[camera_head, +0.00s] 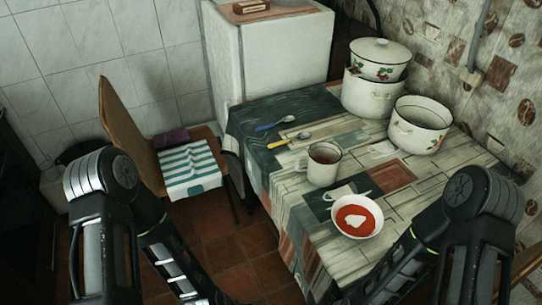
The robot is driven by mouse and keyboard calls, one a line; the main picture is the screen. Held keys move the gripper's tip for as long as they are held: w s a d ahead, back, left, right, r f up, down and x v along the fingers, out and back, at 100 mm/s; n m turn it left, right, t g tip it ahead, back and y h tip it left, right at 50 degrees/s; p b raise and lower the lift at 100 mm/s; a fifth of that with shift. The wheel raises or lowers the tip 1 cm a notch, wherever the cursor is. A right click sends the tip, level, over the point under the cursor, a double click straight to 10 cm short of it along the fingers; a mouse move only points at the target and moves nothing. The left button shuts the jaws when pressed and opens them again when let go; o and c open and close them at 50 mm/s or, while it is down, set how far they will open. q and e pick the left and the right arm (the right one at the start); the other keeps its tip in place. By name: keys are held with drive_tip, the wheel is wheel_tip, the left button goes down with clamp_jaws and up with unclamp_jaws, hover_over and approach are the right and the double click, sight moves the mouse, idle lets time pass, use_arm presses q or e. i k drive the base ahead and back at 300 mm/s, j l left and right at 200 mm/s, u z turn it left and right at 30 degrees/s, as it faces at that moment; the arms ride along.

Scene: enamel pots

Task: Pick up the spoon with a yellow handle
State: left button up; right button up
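Whether the grippers hold anything cannot be seen.
A mug (322,165) with dark red content stands right of the spoons. A bowl of red soup (358,217) is nearer the front. Enamel pots (420,126) stand at the back right. A chair (126,128) with a striped towel (188,169) is left of the table.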

sight(303, 134)
drive_tip(key=z, duration=0.7)
drive_tip(key=j+z, duration=1.15)
drive_tip(key=z, duration=0.15)
drive_tip(key=j+z, duration=0.4)
drive_tip(key=k+j, duration=0.2)
drive_tip(key=j, duration=0.2)
drive_tip(key=k+j+z, duration=0.15)
drive_tip(key=j, duration=0.3)
drive_tip(key=k+j, duration=0.3)
drive_tip(key=k+j+z, duration=0.1)
drive_tip(key=k+j, duration=0.15)
drive_tip(key=j, duration=0.25)
